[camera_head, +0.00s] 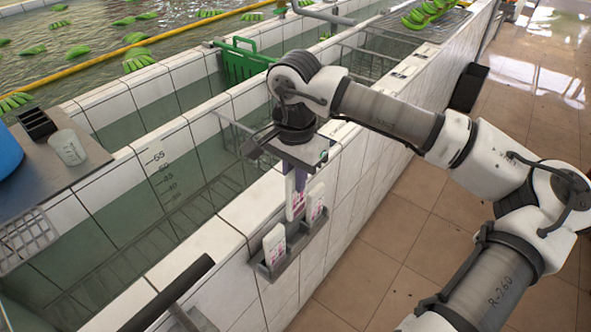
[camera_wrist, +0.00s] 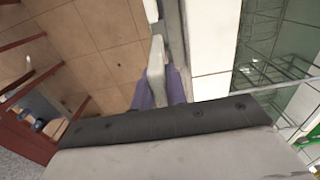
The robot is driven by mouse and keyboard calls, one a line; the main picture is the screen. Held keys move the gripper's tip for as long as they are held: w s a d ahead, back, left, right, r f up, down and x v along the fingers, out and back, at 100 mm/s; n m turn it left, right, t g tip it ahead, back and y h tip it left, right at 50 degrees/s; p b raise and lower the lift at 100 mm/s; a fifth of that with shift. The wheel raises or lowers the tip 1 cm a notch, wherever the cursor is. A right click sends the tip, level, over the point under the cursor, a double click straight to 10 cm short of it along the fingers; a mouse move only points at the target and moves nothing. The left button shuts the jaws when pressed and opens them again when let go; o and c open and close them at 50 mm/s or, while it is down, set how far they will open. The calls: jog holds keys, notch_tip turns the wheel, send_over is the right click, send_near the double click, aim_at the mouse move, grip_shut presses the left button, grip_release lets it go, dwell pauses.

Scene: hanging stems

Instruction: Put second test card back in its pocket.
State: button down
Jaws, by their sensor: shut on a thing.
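My gripper (camera_head: 298,181) points down beside the tiled wall, above the grey card rack (camera_head: 292,253). Its purple fingers are shut on a white test card with pink marks (camera_head: 295,204). This card also shows pale and edge-on between the fingers in the wrist view (camera_wrist: 155,72). A second white card (camera_head: 315,204) stands at the far end of the rack, and a third (camera_head: 274,245) stands at the near end. The held card is between and above them in the picture. I cannot tell whether its lower edge is inside a pocket.
The white tiled wall top (camera_head: 215,245) runs along the tanks beside the rack. A dark bar (camera_head: 172,293) crosses the near left. A green crate (camera_head: 242,62) hangs in the tank behind. The brown tiled floor (camera_head: 385,225) right of the rack is clear.

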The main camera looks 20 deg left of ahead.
aim_at(295, 215)
jog(key=shift+f+b, duration=1.75)
jog(key=shift+f, duration=2.95)
jog(key=shift+f+b, duration=0.9)
jog(key=shift+b, duration=0.25)
jog(key=shift+f+b, duration=0.4)
jog(key=shift+b, duration=0.15)
jog(key=c, duration=1.3)
grip_release()
jog(key=shift+c, duration=0.2)
